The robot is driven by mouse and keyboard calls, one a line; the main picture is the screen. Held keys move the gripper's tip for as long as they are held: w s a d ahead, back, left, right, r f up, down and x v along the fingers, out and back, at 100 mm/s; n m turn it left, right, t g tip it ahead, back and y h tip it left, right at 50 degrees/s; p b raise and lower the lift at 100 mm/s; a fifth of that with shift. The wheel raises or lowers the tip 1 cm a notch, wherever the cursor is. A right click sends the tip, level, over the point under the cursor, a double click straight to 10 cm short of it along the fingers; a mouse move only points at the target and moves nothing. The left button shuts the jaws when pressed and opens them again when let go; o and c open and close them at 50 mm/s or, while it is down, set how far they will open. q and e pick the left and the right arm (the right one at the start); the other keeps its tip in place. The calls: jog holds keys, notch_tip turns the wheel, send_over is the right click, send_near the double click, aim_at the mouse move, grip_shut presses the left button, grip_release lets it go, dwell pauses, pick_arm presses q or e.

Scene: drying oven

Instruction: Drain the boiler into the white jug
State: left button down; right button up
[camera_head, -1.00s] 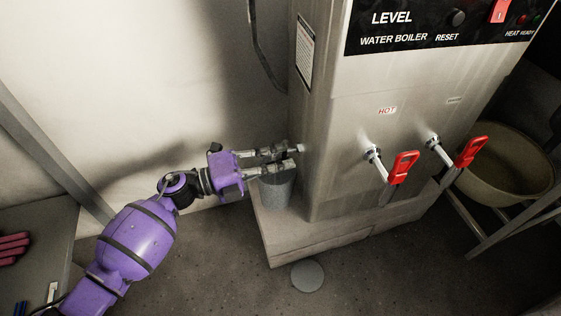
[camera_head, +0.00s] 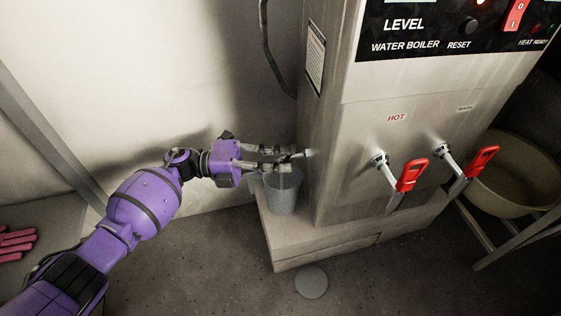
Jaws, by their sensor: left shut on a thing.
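The steel water boiler (camera_head: 350,150) stands on a low plinth. My left gripper (camera_head: 292,157) is at the lower left side of the boiler, with its fingers shut on a small metal drain fitting (camera_head: 308,153) that sticks out there. The fingers hide most of the fitting. A jug (camera_head: 283,195), looking grey in the shade, stands upright on the plinth just below my left gripper, close beside the boiler. Its rim is partly hidden by the fingers, and I cannot see inside it. My right gripper is not in view.
Two front taps with red handles (camera_head: 411,176) (camera_head: 481,161) stick out of the boiler. The plinth (camera_head: 300,240) reaches past the jug at the front. A beige basin (camera_head: 510,185) sits on a stand at right. A round floor cover (camera_head: 311,281) lies in front.

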pick_arm(q)
jog(key=shift+w+r, duration=0.1)
jog(key=shift+r, duration=0.05)
jog(key=m+g, duration=0.2)
jog(key=g, duration=0.1)
jog(key=w+a+m+g, duration=0.1)
jog(key=g, duration=0.1)
jog(key=shift+y, duration=0.3)
jog(key=shift+a+m+g, duration=0.1)
jog(key=shift+m+g, duration=0.2)
jog(key=shift+g, duration=0.1)
dwell(6.7)
